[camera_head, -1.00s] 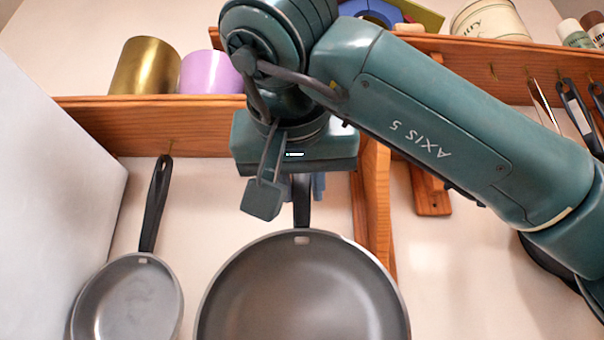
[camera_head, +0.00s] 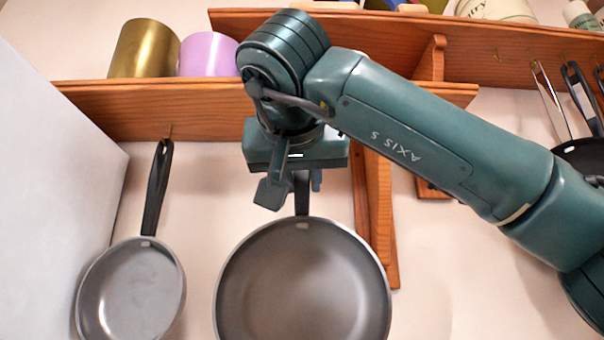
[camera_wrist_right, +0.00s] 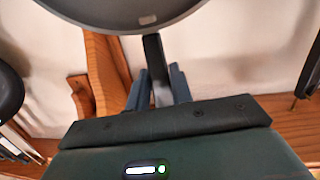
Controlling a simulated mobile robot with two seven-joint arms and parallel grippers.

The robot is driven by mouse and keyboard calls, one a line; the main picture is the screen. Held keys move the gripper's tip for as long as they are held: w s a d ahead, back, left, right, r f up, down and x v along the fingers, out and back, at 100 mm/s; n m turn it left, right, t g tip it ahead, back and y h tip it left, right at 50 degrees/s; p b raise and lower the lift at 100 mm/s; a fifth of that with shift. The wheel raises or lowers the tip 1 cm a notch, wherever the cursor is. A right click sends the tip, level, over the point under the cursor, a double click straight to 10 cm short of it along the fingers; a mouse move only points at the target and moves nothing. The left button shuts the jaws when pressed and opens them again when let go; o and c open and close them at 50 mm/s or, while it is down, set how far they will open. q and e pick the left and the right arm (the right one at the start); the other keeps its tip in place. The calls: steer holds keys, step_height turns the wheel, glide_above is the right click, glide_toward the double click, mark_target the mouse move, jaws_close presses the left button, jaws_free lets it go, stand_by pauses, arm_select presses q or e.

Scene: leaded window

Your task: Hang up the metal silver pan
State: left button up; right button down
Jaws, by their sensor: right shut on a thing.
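A large grey metal pan (camera_head: 302,285) with a dark handle hangs upright from my right gripper (camera_head: 302,182), in front of the wall below the lower shelf. The gripper is shut on the handle, near its upper part. In the right wrist view, the fingers (camera_wrist_right: 161,86) sit on both sides of the handle, and part of the pan (camera_wrist_right: 125,12) shows at the top. The handle's end and any hook behind it are hidden by my gripper. My left gripper is not in view.
A smaller grey pan (camera_head: 130,292) hangs at the left from a hook on the lower wooden shelf (camera_head: 150,115). A gold mug (camera_head: 145,48) and a purple mug (camera_head: 208,54) stand on that shelf. A wooden bracket (camera_head: 377,205) is close to the held pan's right. Utensils (camera_head: 580,90) hang at right.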

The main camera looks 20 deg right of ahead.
steer(key=shift+w+d+r, duration=0.1)
steer(key=shift+w+d, duration=0.1)
steer(key=shift+w, duration=0.4)
steer(key=shift+w+d+r, duration=0.1)
steer(key=shift+w+d, duration=0.15)
steer(key=shift+w, duration=0.4)
steer(key=shift+w+d+r, duration=0.1)
steer(key=shift+w+d, duration=0.1)
steer(key=shift+w, duration=0.4)
steer(key=shift+w+d+f, duration=0.1)
steer(key=shift+w+d, duration=0.5)
steer(key=shift+w, duration=0.15)
steer(key=shift+w+d+f, duration=0.1)
steer(key=shift+w+f, duration=0.1)
steer(key=shift+f, duration=0.25)
jaws_free()
steer(key=shift+s, duration=0.1)
steer(key=shift+v, duration=4.95)
